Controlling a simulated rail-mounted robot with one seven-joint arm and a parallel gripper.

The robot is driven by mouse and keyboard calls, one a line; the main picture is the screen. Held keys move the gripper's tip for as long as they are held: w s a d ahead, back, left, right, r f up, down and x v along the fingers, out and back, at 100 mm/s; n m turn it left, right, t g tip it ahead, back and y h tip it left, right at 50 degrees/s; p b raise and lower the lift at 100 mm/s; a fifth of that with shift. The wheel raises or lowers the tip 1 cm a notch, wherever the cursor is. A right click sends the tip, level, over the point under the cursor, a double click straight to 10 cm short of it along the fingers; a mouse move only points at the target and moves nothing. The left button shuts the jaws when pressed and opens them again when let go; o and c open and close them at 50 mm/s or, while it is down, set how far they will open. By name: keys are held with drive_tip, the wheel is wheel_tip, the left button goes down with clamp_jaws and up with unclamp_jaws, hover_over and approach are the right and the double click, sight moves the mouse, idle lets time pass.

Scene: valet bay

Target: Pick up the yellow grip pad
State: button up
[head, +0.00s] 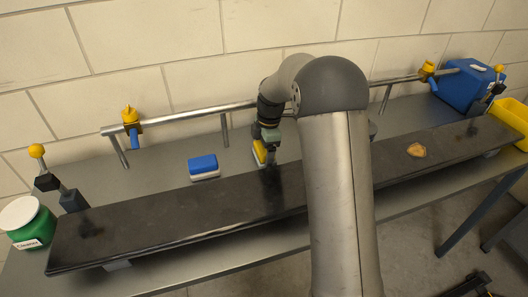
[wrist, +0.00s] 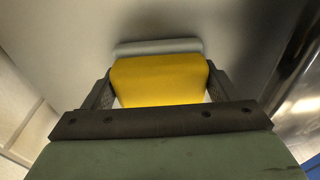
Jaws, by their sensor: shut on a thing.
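The yellow grip pad (wrist: 160,80) fills the middle of the wrist view, between the two dark fingers of my gripper (wrist: 160,88). A pale grey layer shows along the pad's far edge. The fingers touch it on both sides, so my gripper is shut on it. In the head view the yellow pad (head: 259,152) shows as a small patch under my gripper (head: 265,140), behind the long dark board. My arm hides part of the area to its right. I cannot tell whether the pad is clear of the table.
A blue and white pad (head: 203,167) lies to the left on the grey table (head: 150,180). The dark board (head: 170,222) runs along the front. A metal rail (head: 190,115) runs behind. A green tub (head: 30,222) stands far left; a blue box (head: 468,85) and yellow bin (head: 512,118) stand right.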

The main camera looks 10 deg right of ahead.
drive_tip(key=shift+r, duration=0.55)
wheel_tip(320, 180, up, 2)
drive_tip(key=shift+s+r, duration=0.1)
drive_tip(key=shift+r, duration=0.15)
drive_tip(key=s+r+b, duration=0.1)
drive_tip(key=s+r, duration=0.2)
drive_tip(key=s, duration=0.1)
drive_tip(key=s+r+b, duration=0.1)
drive_tip(key=s+r, duration=0.2)
drive_tip(key=s, duration=0.2)
drive_tip(key=s+r+b, duration=0.1)
drive_tip(key=s+r, duration=0.2)
drive_tip(key=s, duration=0.1)
drive_tip(key=shift+s+r, duration=0.2)
drive_tip(key=shift+s, duration=0.2)
drive_tip(key=shift+o, duration=0.9)
